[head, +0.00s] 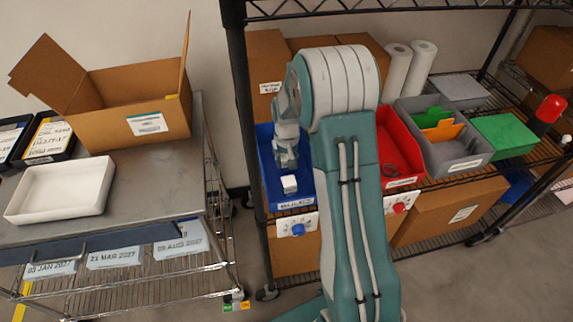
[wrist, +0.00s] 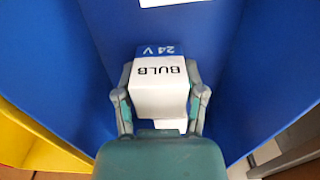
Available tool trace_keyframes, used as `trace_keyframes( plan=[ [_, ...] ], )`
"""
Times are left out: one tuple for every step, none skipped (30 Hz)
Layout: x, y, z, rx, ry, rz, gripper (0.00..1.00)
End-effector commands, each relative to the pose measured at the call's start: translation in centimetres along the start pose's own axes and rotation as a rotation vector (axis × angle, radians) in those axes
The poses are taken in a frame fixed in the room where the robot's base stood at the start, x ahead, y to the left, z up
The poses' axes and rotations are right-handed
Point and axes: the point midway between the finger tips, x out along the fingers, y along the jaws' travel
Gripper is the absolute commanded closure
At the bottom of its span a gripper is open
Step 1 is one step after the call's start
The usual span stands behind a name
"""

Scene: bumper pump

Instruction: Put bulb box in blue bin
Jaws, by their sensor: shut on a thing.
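The bulb box (wrist: 160,88) is a small white box with a blue band, marked "BULB" and "24 V" in the wrist view. It also shows as a white block in the head view (head: 289,184). My gripper (wrist: 160,100) is shut on it, one finger on each side. The blue bin (head: 303,191) stands on the rack shelf, with a "BULBS" label on its front. In the wrist view the bin's blue walls (wrist: 75,60) surround the box. I cannot tell whether the box touches the bin's floor. Part of the bin is hidden behind my arm in the head view.
Left is a metal cart (head: 150,190) with a white tray (head: 62,190) and an open cardboard box (head: 130,115). A rack post (head: 245,120) stands beside the blue bin.

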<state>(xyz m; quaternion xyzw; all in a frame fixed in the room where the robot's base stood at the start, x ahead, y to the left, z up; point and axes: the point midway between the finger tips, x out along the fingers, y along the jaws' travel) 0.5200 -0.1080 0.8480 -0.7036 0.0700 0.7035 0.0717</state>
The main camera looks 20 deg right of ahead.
Motion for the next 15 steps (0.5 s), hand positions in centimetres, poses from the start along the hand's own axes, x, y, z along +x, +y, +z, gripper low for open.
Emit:
trace_keyframes(
  plan=[
    [0.9,0.0,0.1,-0.001,-0.004,0.0,0.91],
    [1.3,-0.1,0.1,-0.001,-0.003,0.0,0.91],
    [1.7,-0.1,0.1,-0.001,-0.002,0.001,0.91],
    [1.8,-0.1,0.1,0.0,-0.001,0.001,0.91],
    [1.8,-0.1,0.0,-0.001,0.0,0.001,0.91],
    [1.8,-0.1,0.0,-0.001,0.001,0.001,0.91],
    [1.8,-0.1,0.0,-0.001,0.001,0.0,0.91],
    [1.8,0.0,0.0,-0.001,0.001,0.0,0.91],
    [1.7,0.0,0.0,-0.001,0.0,0.0,0.91],
    [1.8,0.0,0.0,0.0,0.0,0.0,0.91],
    [1.8,0.0,0.0,0.0,0.0,0.0,0.91],
    [1.9,0.0,0.0,0.0,0.0,0.0,0.91],
    [2.0,0.0,0.0,0.0,-0.001,0.0,0.91],
    [2.0,0.0,0.0,0.0,0.0,0.0,0.38],
    [2.0,0.0,0.0,0.0,0.0,-0.001,0.2]
  ],
)
